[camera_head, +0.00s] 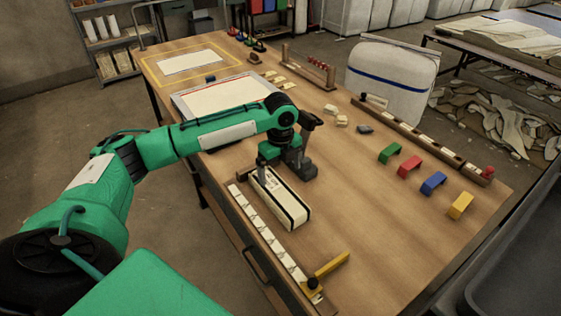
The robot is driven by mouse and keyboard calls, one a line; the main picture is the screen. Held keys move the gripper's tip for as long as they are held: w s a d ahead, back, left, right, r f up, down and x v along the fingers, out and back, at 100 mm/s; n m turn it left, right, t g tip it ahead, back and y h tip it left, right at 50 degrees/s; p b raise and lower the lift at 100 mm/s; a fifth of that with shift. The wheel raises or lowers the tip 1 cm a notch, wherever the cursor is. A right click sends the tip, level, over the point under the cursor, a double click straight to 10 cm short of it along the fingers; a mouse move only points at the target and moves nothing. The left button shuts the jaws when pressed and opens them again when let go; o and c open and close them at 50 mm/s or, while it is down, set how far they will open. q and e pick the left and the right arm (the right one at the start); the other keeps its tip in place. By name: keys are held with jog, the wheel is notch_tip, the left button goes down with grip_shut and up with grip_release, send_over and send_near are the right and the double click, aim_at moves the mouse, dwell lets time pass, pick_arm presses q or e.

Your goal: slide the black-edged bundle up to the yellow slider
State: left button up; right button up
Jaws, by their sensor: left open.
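The black-edged bundle (284,203) is a white, long block with dark edges. It lies on the table beside a white marked strip (262,232), roughly parallel to it. The yellow slider (331,265) is a bar with a dark knob at the near end of the strip. A gap of bare wood separates it from the bundle's near end. My left gripper (284,171) points down at the bundle's far end and is open. Its fingers partly hide that end, and I cannot tell whether they touch it. My right gripper is out of view.
Green (390,153), red (409,166), blue (433,183) and yellow (460,205) arches stand at the right. A slotted wooden rail (410,132) lies behind them. A framed white board (225,97) lies beyond my left arm. The table right of the bundle is clear.

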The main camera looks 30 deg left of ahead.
aim_at(280, 193)
pick_arm(q)
notch_tip(280, 193, down, 11)
jog(key=shift+f+p, duration=0.1)
jog(key=shift+p, duration=0.45)
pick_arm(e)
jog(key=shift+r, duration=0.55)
